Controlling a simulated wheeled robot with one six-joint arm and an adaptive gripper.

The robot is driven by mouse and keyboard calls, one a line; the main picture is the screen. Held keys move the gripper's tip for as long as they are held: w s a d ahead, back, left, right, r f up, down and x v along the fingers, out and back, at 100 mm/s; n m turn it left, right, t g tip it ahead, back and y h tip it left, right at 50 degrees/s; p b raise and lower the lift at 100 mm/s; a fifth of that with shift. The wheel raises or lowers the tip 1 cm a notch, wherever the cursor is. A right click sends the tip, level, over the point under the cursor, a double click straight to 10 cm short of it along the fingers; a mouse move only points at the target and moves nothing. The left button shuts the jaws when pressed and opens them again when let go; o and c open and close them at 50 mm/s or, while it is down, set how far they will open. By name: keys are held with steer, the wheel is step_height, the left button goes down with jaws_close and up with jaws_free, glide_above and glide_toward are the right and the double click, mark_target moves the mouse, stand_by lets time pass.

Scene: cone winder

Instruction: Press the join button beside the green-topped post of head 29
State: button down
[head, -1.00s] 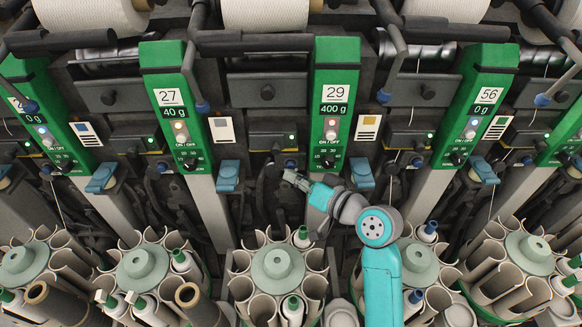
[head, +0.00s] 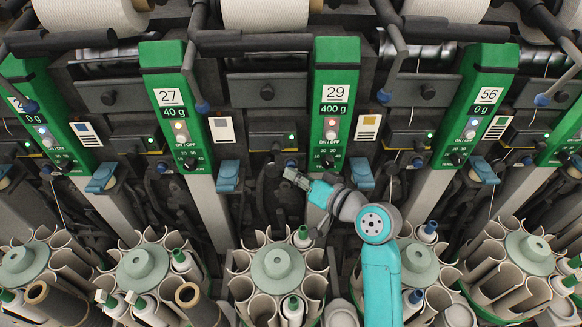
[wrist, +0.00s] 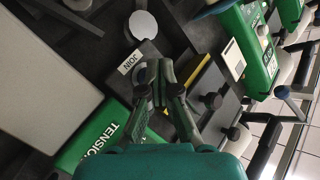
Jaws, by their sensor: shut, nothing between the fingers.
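The post of head 29 has a green top (head: 335,85) with number 29 and a 400 g readout, in the middle of the head view. The small round join button (head: 291,163) shows as a dark bluish spot left of this post. My gripper (head: 288,175) is just below the button in that picture; I cannot tell whether they touch. In the wrist view, my gripper (wrist: 160,84) is shut and empty. A white JOIN label (wrist: 130,63) lies just left of its fingertips. The button (wrist: 141,72) is partly hidden behind the fingers beside that label.
Green-topped posts of head 27 (head: 175,95) and head 56 (head: 478,100) stand on either side. Blue levers (head: 228,176) stick out between posts. Round bobbin magazines (head: 278,264) fill the space below. A green TENSION panel (wrist: 108,133) is close to the fingers.

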stand_by(0.6)
steer(key=shift+s, duration=0.75)
steer(key=shift+s, duration=2.5)
